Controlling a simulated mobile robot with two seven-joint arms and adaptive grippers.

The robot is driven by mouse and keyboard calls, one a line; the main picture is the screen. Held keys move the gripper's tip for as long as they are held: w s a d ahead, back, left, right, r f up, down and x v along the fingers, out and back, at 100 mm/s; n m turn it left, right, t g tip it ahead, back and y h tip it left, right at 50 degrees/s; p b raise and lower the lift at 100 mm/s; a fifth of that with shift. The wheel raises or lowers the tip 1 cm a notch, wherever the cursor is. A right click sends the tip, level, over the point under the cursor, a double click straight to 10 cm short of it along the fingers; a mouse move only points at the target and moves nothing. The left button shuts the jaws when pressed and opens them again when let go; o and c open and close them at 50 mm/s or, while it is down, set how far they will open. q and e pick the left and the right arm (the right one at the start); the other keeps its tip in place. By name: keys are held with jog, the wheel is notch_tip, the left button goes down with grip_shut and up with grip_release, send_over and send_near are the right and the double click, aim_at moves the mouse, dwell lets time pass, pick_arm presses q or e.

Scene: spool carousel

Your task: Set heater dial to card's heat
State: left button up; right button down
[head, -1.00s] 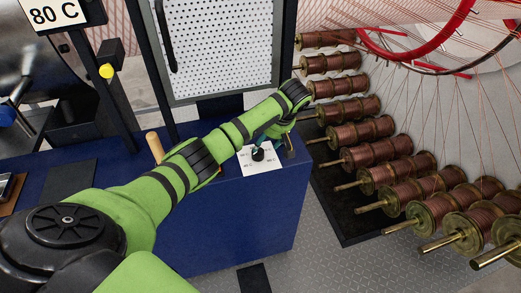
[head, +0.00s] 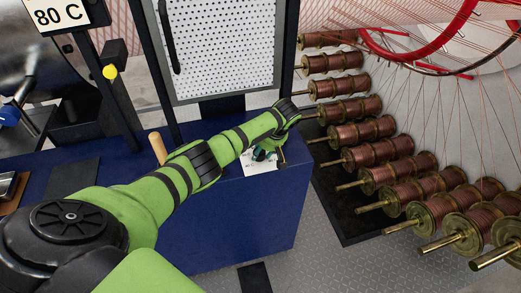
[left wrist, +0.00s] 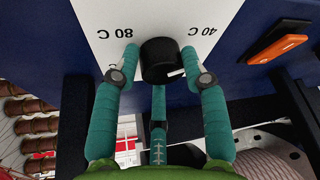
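The card (head: 57,15) at the top left of the head view reads 80 C. The black heater dial (left wrist: 159,60) stands on a white plate (left wrist: 205,12); in the left wrist view the plate shows upside-down labels 80 C and 40 C. A small white mark shows on the dial's lower right side. My left gripper (left wrist: 160,58) is open, its teal fingers on either side of the dial with what look like narrow gaps; contact is unclear. In the head view my left gripper (head: 265,154) covers the dial, above the plate (head: 258,169). My right gripper is out of view.
The plate lies on a blue cabinet (head: 245,215). An orange switch (left wrist: 280,37) is beside the plate. A wooden handle (head: 157,148) rises behind my arm. Several copper spools (head: 385,153) line the right side. A perforated panel (head: 222,45) stands behind.

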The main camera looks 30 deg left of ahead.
pick_arm(q)
jog(key=shift+s+a+r, duration=0.1)
jog(key=shift+a, duration=0.2)
